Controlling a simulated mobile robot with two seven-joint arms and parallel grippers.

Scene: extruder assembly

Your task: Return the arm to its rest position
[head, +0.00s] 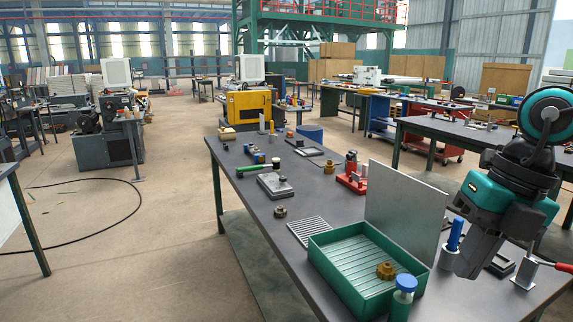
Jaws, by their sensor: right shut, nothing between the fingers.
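My right arm comes in at the right edge of the head view, with teal and dark grey links. Its gripper (470,266) points down over the right part of the dark workbench (345,180). The gripper is shut and holds nothing. It is beside a blue-handled tool (454,236) standing in a metal holder, and right of an upright grey panel (405,212). Whether it touches either is hard to tell. My left gripper is not in view.
A green tray (325,268) with a brass-coloured part (385,270) in it sits at the bench's front. A blue-capped bottle (404,292) stands beside it. A metal block (524,274) and red-handled tool (556,265) are at right. The bench's middle has clear patches.

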